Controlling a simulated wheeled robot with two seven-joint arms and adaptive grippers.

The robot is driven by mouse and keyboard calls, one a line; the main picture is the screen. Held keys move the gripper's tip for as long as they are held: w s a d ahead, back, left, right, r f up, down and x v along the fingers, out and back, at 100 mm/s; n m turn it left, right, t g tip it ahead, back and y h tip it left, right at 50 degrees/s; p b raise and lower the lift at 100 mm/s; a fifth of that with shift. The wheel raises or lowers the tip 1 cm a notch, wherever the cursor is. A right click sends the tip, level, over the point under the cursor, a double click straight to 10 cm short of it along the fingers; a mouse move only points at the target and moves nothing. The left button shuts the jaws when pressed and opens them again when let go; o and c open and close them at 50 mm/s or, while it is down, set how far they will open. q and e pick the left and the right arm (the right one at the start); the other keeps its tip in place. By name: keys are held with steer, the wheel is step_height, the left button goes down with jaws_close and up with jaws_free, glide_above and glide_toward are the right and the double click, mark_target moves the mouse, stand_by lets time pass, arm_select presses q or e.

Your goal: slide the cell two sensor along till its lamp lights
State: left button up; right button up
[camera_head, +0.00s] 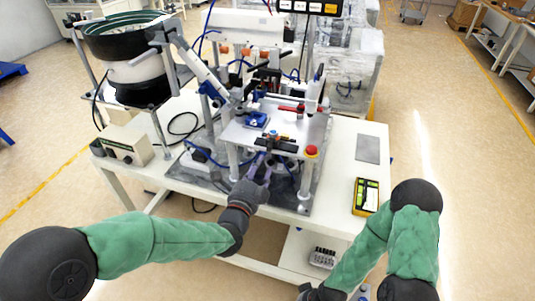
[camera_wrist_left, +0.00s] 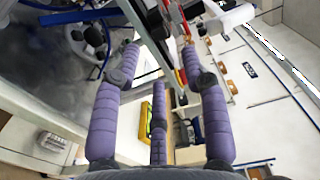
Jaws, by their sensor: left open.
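The bowl feeder cell's raised metal plate (camera_head: 236,134) stands on a white table. A dark block with small orange marks (camera_head: 277,144) sits at the plate's front edge; I cannot tell whether it is the cell two sensor, and I cannot make out a lit lamp. My left gripper (camera_head: 264,165) is open, just below and in front of this block, its purple fingers pointing up at it. In the left wrist view the fingers (camera_wrist_left: 160,55) are spread with nothing between them. My right gripper (camera_head: 322,292) is low at the bottom edge, mostly cut off.
A red emergency button (camera_head: 311,151) is on the plate's right corner. A blue block (camera_head: 257,119) and a red-handled clamp (camera_head: 291,109) are on the plate. A bowl feeder (camera_head: 128,45) stands behind left. A yellow meter (camera_head: 366,196) lies on the table's right side.

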mark_target(269, 150)
arm_select(q)
steer(key=b+x, duration=0.1)
steer(key=x, duration=0.7)
steer(key=shift+f, duration=0.1)
jaws_close()
